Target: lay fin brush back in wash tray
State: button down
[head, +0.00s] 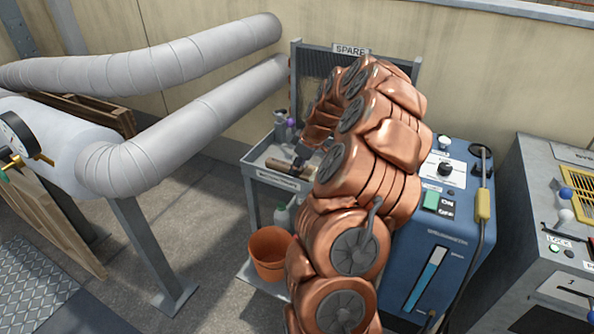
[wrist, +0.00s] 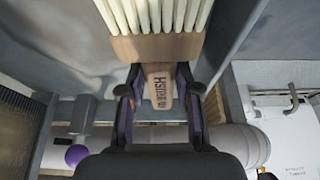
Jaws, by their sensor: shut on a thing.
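The fin brush shows in the wrist view with a wooden head (wrist: 158,47), pale bristles (wrist: 150,14) and a lettered handle. My gripper (wrist: 159,82) is shut on the handle, one finger on each side. In the head view the brush (head: 283,172) is a small brown piece at my dark gripper (head: 299,165), over the wash tray. The grey wash tray (head: 261,157) is the top of a stand left of my copper arm. My arm hides the tray's right part. I cannot tell whether the brush touches the tray floor.
A grey bottle with a purple part (head: 281,125) stands at the tray's back. An orange bucket (head: 270,250) and a pale jug (head: 282,218) are below. A blue machine (head: 440,240) is to the right, thick wrapped pipes (head: 190,120) to the left.

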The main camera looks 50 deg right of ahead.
jog(key=shift+f, duration=0.65)
jog(key=shift+f, duration=0.1)
jog(key=c, duration=0.8)
grip_release()
jog(key=v, duration=1.2)
